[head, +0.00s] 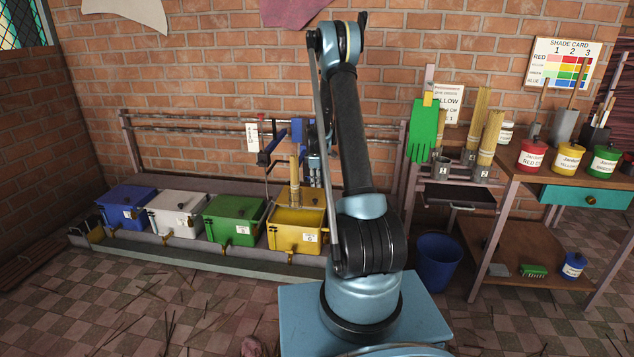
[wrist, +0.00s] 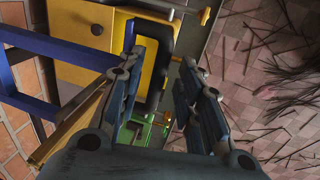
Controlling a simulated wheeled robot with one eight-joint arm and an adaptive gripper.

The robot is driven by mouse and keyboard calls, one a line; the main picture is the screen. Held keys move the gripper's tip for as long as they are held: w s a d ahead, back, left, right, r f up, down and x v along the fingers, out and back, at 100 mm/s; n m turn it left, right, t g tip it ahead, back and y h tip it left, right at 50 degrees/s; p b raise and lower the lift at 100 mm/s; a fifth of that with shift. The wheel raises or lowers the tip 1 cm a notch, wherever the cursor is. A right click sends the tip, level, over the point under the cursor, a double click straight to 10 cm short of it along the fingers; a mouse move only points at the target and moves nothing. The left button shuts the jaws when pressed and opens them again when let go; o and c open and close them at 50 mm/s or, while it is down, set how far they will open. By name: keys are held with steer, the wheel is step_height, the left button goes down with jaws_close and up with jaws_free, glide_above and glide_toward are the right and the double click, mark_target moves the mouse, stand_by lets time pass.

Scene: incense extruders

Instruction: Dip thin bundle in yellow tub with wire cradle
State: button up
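The yellow tub (head: 297,233) stands at the right end of the tub row, its top open on yellow contents. An upright stick bundle (head: 295,178) shows at its back; its lower end is hard to make out. The bundle also shows at the left of the wrist view (wrist: 72,125). A blue frame (wrist: 30,42), possibly part of the wire cradle, is beside the tub. My gripper (head: 312,168) is above the tub, partly behind my arm. In the wrist view its fingers (wrist: 165,62) are apart, near a black loop handle (wrist: 158,92); contact is unclear.
Green (head: 233,222), white (head: 176,214) and blue (head: 126,208) tubs stand left of the yellow one. More bundles (head: 489,138) stand on a rack at right, near a work table (head: 540,178). A blue bin (head: 438,262) and scattered sticks are on the floor.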

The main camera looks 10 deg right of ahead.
jaws_close()
step_height(320, 180, down, 14)
steer(key=shift+r, duration=0.2)
stand_by(0.9)
steer(key=shift+s, duration=0.1)
jaws_free()
steer(key=shift+f, duration=0.1)
